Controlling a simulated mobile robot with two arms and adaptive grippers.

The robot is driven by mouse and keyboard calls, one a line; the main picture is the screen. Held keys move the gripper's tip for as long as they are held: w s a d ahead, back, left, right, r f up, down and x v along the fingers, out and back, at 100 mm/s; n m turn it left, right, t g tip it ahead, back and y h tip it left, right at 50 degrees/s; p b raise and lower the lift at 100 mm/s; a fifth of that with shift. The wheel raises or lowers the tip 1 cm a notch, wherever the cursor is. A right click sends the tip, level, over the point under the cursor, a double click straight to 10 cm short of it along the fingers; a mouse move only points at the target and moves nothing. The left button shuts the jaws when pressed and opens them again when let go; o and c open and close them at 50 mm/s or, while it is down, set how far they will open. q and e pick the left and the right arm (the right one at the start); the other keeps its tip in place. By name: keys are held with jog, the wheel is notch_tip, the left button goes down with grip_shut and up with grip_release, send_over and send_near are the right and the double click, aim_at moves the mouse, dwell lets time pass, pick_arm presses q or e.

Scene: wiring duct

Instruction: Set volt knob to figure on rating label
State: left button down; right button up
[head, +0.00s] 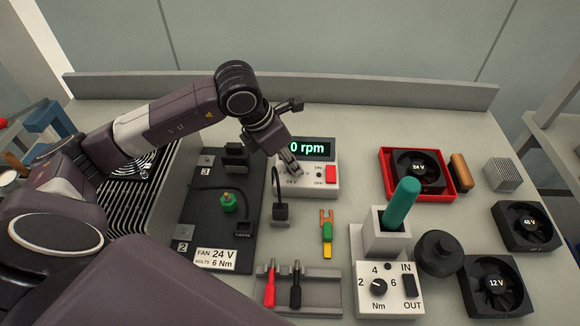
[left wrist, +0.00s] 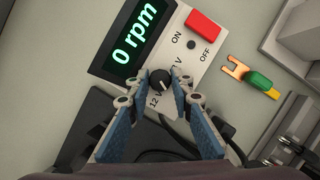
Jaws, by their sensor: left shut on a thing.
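The power box (head: 318,192) has a display (head: 308,148) reading 0 rpm and a red button (head: 330,174). My left gripper (head: 292,172) points down at the box's front left. In the left wrist view its fingertips (left wrist: 161,86) are closed on the sides of the black volt knob (left wrist: 159,80). A pale pointer mark shows on the knob, but its exact setting is hard to read. A 12 V mark is by the left finger; another V mark is partly hidden by the right finger. The rating label (head: 214,259) reads FAN 24 V, BOLTS 6 Nm. My right gripper is not in view.
A black plug (head: 281,211) on a cable stands just before the box. A green-yellow fork tool (head: 326,236) lies nearby. A 24 V fan (head: 417,168) sits in a red tray (head: 449,185). A torque box (head: 391,291) and a teal-handled driver (head: 402,204) stand front right.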

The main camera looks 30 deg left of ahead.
pick_arm(q)
jog(key=n+y+b, duration=0.1)
jog(key=n+b, duration=0.1)
jog(key=n, duration=0.1)
jog(key=shift+d+n, duration=0.15)
jog(key=shift+n, duration=0.25)
jog(key=shift+n+t+y+b, duration=0.3)
jog(key=shift+n+y+b, duration=0.2)
jog(key=shift+n+b, duration=0.1)
jog(key=c, duration=2)
grip_release()
jog(key=shift+r, duration=0.15)
jog(key=v, duration=1.1)
jog(key=shift+s+r, duration=0.15)
jog(key=shift+r, duration=0.25)
